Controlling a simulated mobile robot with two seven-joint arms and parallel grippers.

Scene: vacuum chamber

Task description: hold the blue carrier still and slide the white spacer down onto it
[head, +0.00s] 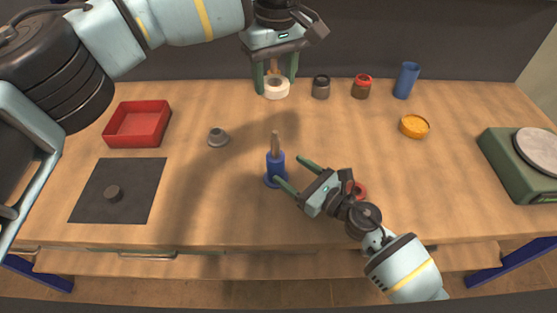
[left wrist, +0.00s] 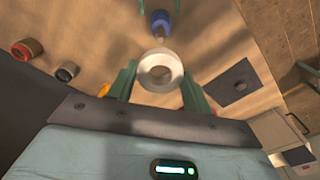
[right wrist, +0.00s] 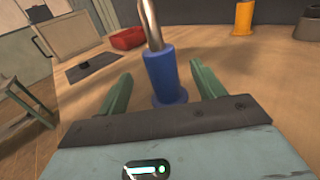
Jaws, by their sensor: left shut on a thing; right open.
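The white spacer (head: 276,90) is a thick ring. My left gripper (head: 276,86) is shut on it, well behind the carrier in the head view. The left wrist view shows the spacer (left wrist: 160,70) between the fingers, with the carrier (left wrist: 161,22) apart from it. My right gripper (head: 287,168) is open, with its fingers on either side of the carrier. The right wrist view shows the carrier (right wrist: 165,76) between the spread fingers; contact is not evident.
A red tray (head: 138,123) and a dark mat (head: 90,190) with a small knob lie left. A grey part (head: 218,137) sits near the middle. Jars and a blue cup (head: 406,81) stand at the back right. An orange dish (head: 414,127) and a green scale (head: 510,165) lie right.

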